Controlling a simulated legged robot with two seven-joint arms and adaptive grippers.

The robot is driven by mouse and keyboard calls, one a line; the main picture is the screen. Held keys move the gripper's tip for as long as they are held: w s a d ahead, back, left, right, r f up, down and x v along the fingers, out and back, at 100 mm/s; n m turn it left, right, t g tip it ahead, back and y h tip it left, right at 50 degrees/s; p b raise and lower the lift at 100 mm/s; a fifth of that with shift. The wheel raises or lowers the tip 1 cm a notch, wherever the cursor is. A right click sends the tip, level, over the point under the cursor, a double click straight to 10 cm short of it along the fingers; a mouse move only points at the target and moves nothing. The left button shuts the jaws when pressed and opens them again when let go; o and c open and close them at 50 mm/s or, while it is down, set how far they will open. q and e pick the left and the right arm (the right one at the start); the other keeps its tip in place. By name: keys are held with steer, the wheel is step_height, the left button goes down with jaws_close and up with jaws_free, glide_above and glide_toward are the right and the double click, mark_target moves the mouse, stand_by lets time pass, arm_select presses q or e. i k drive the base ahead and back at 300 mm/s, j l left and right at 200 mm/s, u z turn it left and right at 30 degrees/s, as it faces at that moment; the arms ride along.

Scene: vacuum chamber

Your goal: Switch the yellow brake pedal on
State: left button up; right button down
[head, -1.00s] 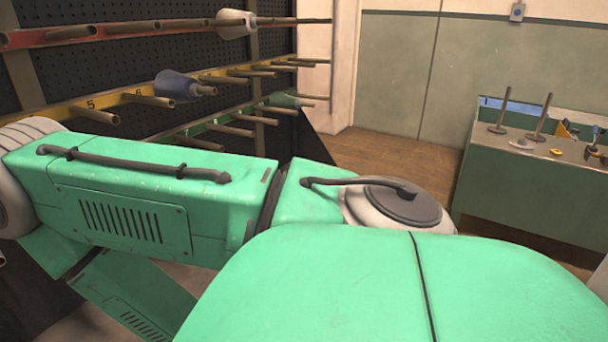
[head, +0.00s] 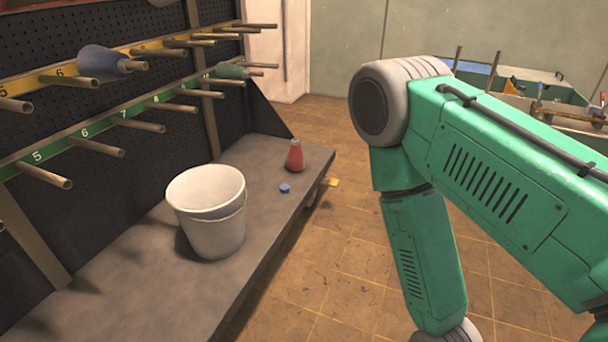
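A small yellow piece (head: 332,182) juts out past the right edge of the grey bench, low near its far end. It may be the brake pedal, but it is too small and too far to tell, and its on or off position cannot be read. A green arm of mine fills the right of the head view and bends downward at a grey joint. Its lower end runs out of the bottom of the picture. Neither gripper is in view.
A white bucket (head: 208,212), a red conical bottle (head: 295,157) and a blue cap (head: 285,189) stand on the bench (head: 130,270). Pegs stick out from the rack above. The tiled floor (head: 330,255) right of the bench is clear.

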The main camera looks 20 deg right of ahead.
mark_target(332, 181)
steer(key=z, duration=1)
steer(key=i+l, duration=0.1)
steer(key=i, duration=0.5)
steer(key=i+l, duration=0.1)
steer(key=i, duration=0.45)
steer(key=i+l, duration=0.15)
steer(key=i, duration=0.45)
steer(key=i+l+u, duration=0.1)
steer(key=i, duration=0.45)
steer(key=i+l, duration=0.15)
steer(key=i, duration=0.45)
steer(key=i+l, duration=0.15)
steer(key=i, duration=0.45)
